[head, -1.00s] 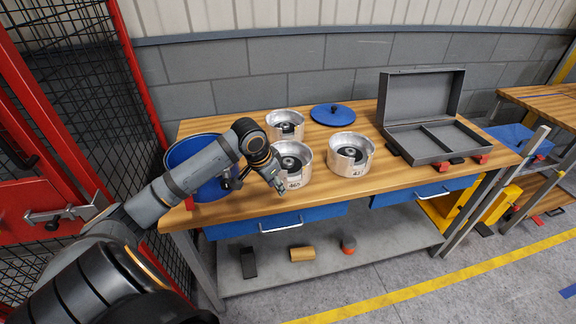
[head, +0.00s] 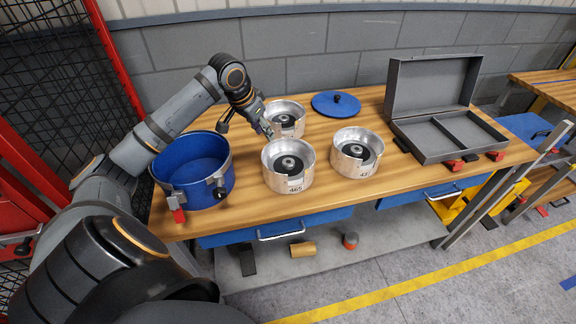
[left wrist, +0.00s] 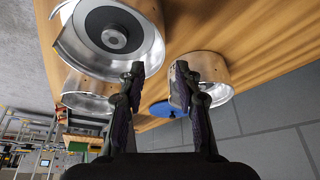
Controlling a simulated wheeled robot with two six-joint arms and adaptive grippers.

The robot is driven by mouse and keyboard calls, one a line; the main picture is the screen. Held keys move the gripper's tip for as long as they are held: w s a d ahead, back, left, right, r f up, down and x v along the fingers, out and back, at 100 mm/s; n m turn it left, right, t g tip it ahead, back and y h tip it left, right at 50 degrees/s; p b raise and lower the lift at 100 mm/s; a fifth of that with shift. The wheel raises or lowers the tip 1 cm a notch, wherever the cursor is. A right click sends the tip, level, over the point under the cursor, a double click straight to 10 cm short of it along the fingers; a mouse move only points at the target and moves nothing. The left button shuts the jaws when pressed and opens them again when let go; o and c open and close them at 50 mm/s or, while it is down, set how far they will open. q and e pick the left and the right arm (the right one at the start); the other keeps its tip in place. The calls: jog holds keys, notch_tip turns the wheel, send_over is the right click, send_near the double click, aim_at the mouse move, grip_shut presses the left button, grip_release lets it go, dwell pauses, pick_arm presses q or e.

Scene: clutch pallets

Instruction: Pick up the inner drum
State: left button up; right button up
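Three silver drums stand upright on the wooden table: a front-left one labelled 465 (head: 288,184), a right one (head: 348,167) with a label hard to read, and a back one (head: 290,130). Each has a dark hub inside. My left gripper (head: 268,127) is over the table, by the left side of the back drum and behind the 465 drum. In the left wrist view, its fingers (left wrist: 158,82) are apart with nothing held. One finger overlaps the edge of a drum (left wrist: 213,72); I cannot tell whether it touches. A larger drum (left wrist: 150,45) is at upper left. My right gripper is not in view.
A blue tub (head: 217,170) with clamps stands at the table's left end. A blue lid (head: 336,104) lies at the back. An open grey case (head: 425,141) stands at right. A grey block wall runs behind the table. Small parts lie on the lower shelf.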

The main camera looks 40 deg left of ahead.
aim_at(269, 144)
pick_arm(q)
jog(key=x, duration=0.2)
jog(key=shift+w+d+f, duration=0.1)
jog(key=shift+w+f, duration=0.05)
jog(key=shift+f, duration=0.2)
jog(key=shift+w+f, duration=0.2)
jog(key=shift+f, duration=0.5)
jog(key=p+x, duration=0.1)
jog(key=x, duration=0.3)
jog(key=shift+s+a, duration=0.1)
jog(key=shift+a, duration=0.15)
jog(key=shift+a+f, duration=0.1)
jog(key=shift+f, duration=0.2)
jog(key=shift+c, duration=0.9)
jog(key=c, duration=0.4)
grip_shut()
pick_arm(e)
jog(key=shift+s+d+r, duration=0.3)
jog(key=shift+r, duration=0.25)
